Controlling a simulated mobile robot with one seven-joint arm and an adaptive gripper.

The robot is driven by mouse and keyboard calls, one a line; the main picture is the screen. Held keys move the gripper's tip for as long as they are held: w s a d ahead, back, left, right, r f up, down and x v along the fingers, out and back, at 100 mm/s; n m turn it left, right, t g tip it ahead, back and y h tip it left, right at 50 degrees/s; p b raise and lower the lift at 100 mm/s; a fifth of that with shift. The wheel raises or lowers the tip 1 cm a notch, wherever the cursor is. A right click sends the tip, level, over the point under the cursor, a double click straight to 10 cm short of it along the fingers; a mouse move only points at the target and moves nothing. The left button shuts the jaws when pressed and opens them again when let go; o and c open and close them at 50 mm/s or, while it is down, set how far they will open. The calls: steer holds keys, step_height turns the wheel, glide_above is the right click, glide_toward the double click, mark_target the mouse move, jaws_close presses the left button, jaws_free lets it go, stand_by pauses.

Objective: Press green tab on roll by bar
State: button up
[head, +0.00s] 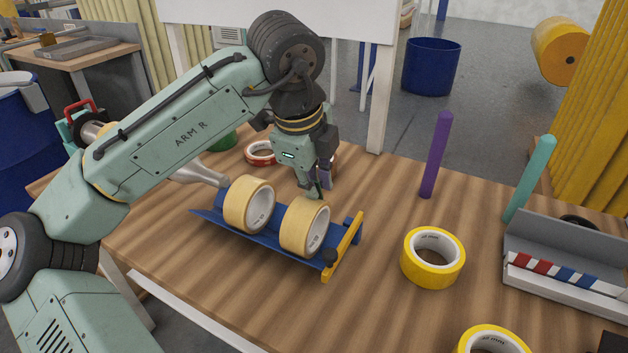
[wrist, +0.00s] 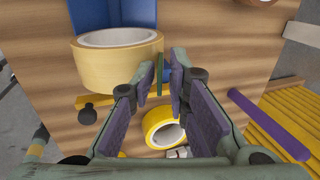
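Two tan tape rolls lie on their rims in a blue cradle (head: 235,228). The roll by the bar (head: 305,228) is next to the cradle's yellow bar (head: 343,247); the other roll (head: 249,205) is to its left. In the wrist view, the roll by the bar (wrist: 115,68) fills the upper left, and a thin green tab (wrist: 160,77) stands at its right edge. My gripper (head: 319,187) is pointing down at the far side of this roll. Its fingers (wrist: 162,72) are apart, with the tab showing in the gap between them. Whether either finger touches the tab, I cannot tell.
A black knob (head: 330,257) sits at the bar. A yellow tape roll (head: 432,257), a purple post (head: 436,155) and a teal post (head: 528,180) stand to the right. A grey tray (head: 565,262) is farther right. A red-and-white roll (head: 260,153) lies behind the cradle.

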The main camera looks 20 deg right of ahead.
steer(key=shift+o, duration=0.8)
steer(key=v, duration=1.2)
steer(key=shift+c, duration=0.2)
stand_by(0.6)
